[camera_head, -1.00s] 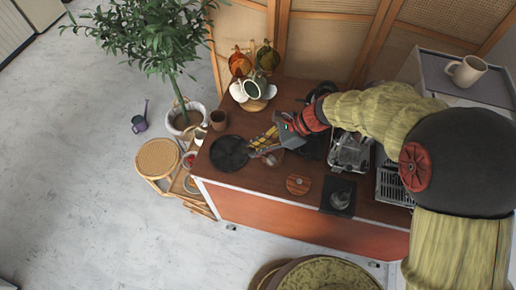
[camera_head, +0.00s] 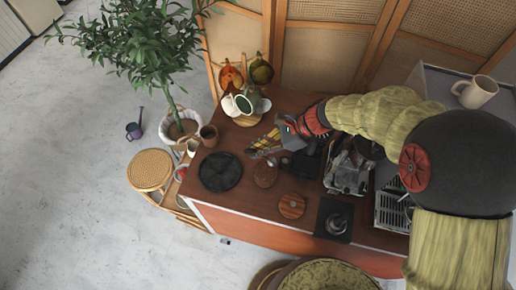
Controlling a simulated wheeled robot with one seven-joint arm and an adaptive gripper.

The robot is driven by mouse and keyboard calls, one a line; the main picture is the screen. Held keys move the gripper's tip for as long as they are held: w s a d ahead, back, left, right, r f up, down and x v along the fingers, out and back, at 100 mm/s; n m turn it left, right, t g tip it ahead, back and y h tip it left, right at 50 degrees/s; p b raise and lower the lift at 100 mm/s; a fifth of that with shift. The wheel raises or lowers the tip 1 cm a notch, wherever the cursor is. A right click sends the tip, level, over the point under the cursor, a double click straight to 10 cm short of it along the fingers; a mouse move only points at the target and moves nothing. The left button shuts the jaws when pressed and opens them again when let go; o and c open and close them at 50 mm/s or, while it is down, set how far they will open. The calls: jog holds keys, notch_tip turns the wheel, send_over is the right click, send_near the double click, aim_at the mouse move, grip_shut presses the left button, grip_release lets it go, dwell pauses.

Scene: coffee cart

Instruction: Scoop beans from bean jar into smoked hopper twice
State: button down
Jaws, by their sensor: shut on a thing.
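My gripper (camera_head: 259,149) has yellow fingers and reaches in from the right over the back of the brown counter. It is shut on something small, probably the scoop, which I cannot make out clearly. A small brown-topped container (camera_head: 265,173), probably the bean jar, stands just in front of the fingertips. The fingers are behind it in the picture and appear apart from it. A dark machine (camera_head: 301,163), perhaps the grinder with the smoked hopper, stands right of the jar, partly below my wrist. I cannot tell the hopper clearly or see any beans.
A round black mat (camera_head: 220,172) lies at the counter's left. A wooden disc (camera_head: 292,206) and a dark square mat (camera_head: 334,219) lie near the front edge. An espresso machine (camera_head: 347,172) stands to the right.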

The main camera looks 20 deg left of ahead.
jog(key=shift+f+b, duration=2.6)
jog(key=shift+f, duration=1.6)
jog(key=shift+r, duration=0.1)
jog(key=shift+r+p, duration=3.3)
jog(key=shift+r, duration=0.9)
